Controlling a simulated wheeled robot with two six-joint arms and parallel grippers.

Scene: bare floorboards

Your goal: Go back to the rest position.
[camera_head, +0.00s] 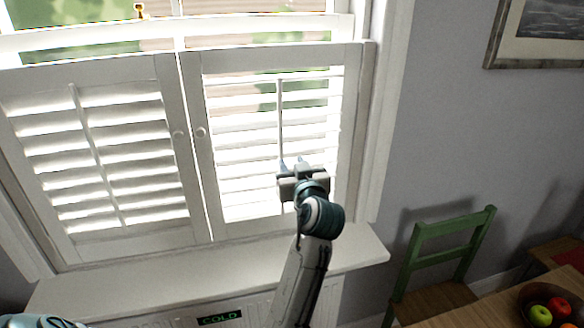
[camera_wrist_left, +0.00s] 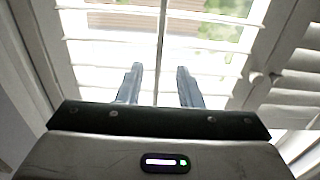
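My left gripper (camera_head: 292,163) is raised in front of the right-hand white window shutter (camera_head: 203,190), above the sill. In the left wrist view its two fingers (camera_wrist_left: 159,84) stand apart with nothing clamped between them, so it is open. The shutter's thin upright rod (camera_head: 281,120) shows between and beyond the fingers in the wrist view. How far the fingertips are from the rod or slats I cannot tell. My right gripper is not in view.
The white sill (camera_head: 130,283) runs below the shutters, over a panel with a lit "COLD" display (camera_head: 220,319). A green chair (camera_head: 450,250) stands at the right, beside a wooden table (camera_head: 480,312) with a fruit bowl (camera_head: 535,293). A framed picture (camera_head: 540,35) hangs upper right.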

